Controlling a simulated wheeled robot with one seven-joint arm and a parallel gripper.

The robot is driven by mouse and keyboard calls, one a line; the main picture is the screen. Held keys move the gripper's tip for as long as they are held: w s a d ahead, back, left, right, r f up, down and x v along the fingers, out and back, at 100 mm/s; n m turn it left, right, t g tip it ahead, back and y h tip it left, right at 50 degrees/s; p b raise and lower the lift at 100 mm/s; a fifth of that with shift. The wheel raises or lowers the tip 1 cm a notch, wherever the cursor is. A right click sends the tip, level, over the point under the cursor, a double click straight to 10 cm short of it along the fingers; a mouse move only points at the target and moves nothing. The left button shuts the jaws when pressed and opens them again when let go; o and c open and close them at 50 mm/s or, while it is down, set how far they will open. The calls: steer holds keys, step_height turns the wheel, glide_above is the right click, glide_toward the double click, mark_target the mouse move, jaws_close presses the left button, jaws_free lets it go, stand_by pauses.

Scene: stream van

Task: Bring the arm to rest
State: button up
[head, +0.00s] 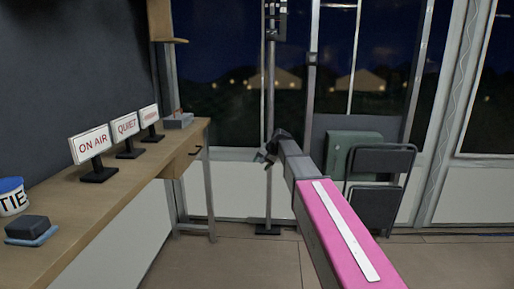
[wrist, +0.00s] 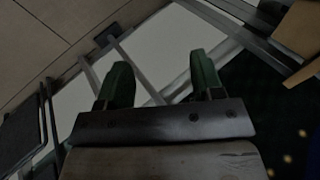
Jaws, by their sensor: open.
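My arm reaches forward from the lower right of the head view, with a pink link bearing a white stripe and a grey link beyond it. My gripper (head: 266,152) is at its far end, small and dark, in front of a thin upright pole. In the wrist view my gripper (wrist: 160,76) shows two green fingers spread wide apart. Nothing is between them, and neither finger touches anything that I can see.
A wooden desk (head: 135,188) runs along the left, with an ON AIR sign (head: 91,144), a QUIET sign (head: 126,126) and a third sign (head: 149,114). A dark folding chair (head: 378,163) stands right of my arm. A pole (head: 269,195) stands near the window.

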steer(key=s+d+f+n+g+h, duration=0.1)
steer(key=s+d+f+h, duration=0.1)
steer(key=s+d+f, duration=0.3)
steer(key=s+d+f+g+h, duration=0.1)
steer(key=s+d+f+h, duration=0.1)
steer(key=s+d+f, duration=0.4)
steer(key=s+d+f+n+g+h, duration=0.1)
steer(key=s+d+f, duration=0.5)
steer(key=s+f, duration=0.7)
steer(key=s+h, duration=0.1)
steer(key=s, duration=0.7)
steer(key=shift+s+f+n+g, duration=0.15)
steer(key=shift+f+n+g, duration=0.15)
steer(key=shift+f, duration=0.1)
